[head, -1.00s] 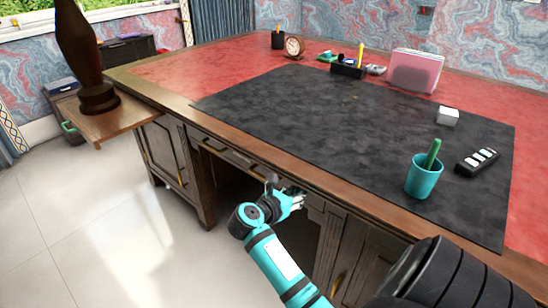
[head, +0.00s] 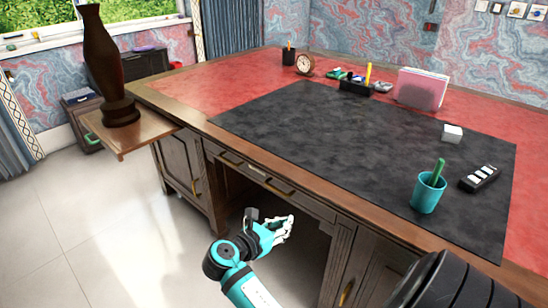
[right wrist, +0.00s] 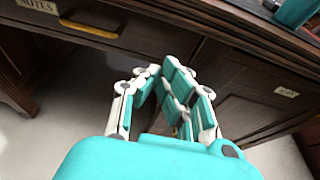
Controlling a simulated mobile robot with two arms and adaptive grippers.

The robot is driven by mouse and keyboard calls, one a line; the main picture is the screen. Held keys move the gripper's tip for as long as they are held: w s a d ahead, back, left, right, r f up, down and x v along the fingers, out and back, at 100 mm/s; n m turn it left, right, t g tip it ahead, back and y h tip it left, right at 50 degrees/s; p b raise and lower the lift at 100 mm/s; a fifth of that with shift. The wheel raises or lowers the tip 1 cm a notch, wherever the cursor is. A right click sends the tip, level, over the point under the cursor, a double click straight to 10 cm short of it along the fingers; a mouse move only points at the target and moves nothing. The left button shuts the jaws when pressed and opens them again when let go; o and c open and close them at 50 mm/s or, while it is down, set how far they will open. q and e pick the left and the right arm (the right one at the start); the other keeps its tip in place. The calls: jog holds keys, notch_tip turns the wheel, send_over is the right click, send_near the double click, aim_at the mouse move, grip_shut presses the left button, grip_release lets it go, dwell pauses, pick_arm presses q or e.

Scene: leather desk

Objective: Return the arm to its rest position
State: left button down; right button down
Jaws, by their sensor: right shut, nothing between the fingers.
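My right gripper (head: 286,230), teal and white, is in front of the desk's kneehole in the head view, below the desktop edge and apart from it. In the right wrist view its fingers (right wrist: 178,75) come together with nothing between them. The desk (head: 330,205) is dark wood with a red leather top. My left gripper is not in view.
A black mat (head: 350,140) covers much of the desktop. On it are a teal cup (head: 426,195) with a green item, a black tray (head: 480,179) and a white cube (head: 452,134). A dark vase (head: 105,60) stands at the left. Floor is clear at left.

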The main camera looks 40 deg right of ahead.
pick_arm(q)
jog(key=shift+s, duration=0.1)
pick_arm(e)
jog(key=shift+a, duration=0.15)
